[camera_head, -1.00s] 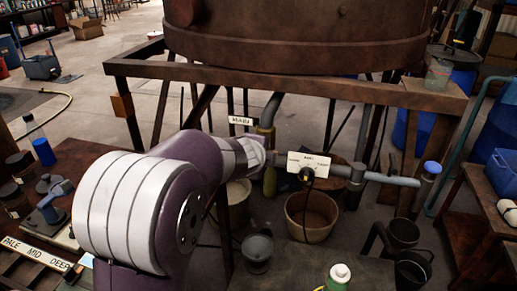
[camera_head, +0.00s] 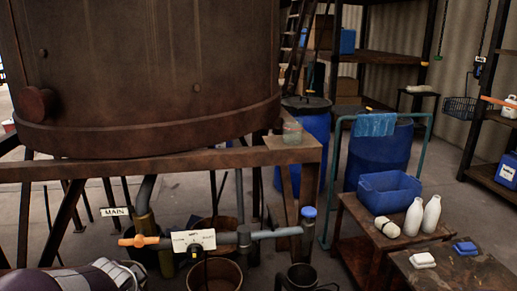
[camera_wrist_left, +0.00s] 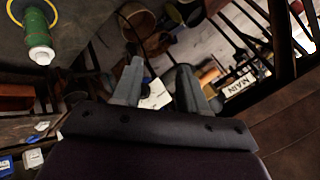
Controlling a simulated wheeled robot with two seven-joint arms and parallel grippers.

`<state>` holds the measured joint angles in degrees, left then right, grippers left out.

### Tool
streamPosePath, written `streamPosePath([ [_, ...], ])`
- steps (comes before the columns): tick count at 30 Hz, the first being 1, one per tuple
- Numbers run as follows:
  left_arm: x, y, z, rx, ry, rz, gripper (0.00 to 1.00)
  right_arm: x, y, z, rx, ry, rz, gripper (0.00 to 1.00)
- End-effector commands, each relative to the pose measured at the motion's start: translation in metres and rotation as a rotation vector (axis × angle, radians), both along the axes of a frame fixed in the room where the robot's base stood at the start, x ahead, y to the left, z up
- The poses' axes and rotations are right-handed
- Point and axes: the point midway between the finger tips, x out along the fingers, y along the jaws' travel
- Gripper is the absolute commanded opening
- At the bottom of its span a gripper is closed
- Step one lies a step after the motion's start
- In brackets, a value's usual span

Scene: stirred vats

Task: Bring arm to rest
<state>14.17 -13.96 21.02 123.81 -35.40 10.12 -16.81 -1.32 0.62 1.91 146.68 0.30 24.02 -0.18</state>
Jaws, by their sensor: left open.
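A white label (camera_wrist_left: 155,95) shows beyond the fingers, at a distance. In the head view an orange valve handle (camera_head: 138,241) sits at the left end of a grey pipe, beside a white label plate (camera_head: 193,240). My right gripper is in neither view.
A large rusty vat (camera_head: 140,75) stands on a wooden frame (camera_head: 225,158). Buckets (camera_head: 215,272) are under the pipe. A blue crate (camera_head: 389,189) and white bottles (camera_head: 431,213) stand at right. A green bottle (camera_wrist_left: 38,40) and MAIN sign (camera_wrist_left: 240,83) show in the wrist view.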

Motion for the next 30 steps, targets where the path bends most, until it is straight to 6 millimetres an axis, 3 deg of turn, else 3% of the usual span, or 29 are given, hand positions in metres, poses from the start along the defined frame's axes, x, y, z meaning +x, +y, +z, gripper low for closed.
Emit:
streamPosePath([
  [1, -0.021, -0.014, -0.024, -0.128, 0.064, 0.127, 0.42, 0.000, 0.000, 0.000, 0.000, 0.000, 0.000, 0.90],
  [3, -0.051, -0.037, -0.052, -0.290, 0.159, 0.306, 0.42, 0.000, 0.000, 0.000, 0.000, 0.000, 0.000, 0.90],
  [6, -0.092, -0.073, -0.082, -0.448, 0.297, 0.501, 0.42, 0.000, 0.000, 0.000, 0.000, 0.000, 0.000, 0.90],
  [9, -0.128, -0.112, -0.104, -0.520, 0.443, 0.581, 0.42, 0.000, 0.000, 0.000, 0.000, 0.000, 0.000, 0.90],
  [10, -0.128, -0.126, -0.106, -0.500, 0.471, 0.525, 0.42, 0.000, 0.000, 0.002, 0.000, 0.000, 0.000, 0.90],
  [11, -0.126, -0.121, -0.071, -0.506, 0.455, 0.538, 0.42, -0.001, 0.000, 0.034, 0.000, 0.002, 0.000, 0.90],
  [12, -0.125, -0.119, -0.051, -0.507, 0.452, 0.541, 0.42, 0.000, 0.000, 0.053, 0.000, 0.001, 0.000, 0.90],
  [18, -0.125, -0.119, 0.014, -0.506, 0.449, 0.540, 0.42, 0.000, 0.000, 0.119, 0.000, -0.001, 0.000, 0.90],
  [23, -0.124, -0.118, 0.043, -0.505, 0.449, 0.539, 0.42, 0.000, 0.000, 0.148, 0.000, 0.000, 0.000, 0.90],
  [30, -0.124, -0.118, 0.044, -0.505, 0.449, 0.539, 0.42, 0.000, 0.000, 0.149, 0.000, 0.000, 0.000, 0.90],
])
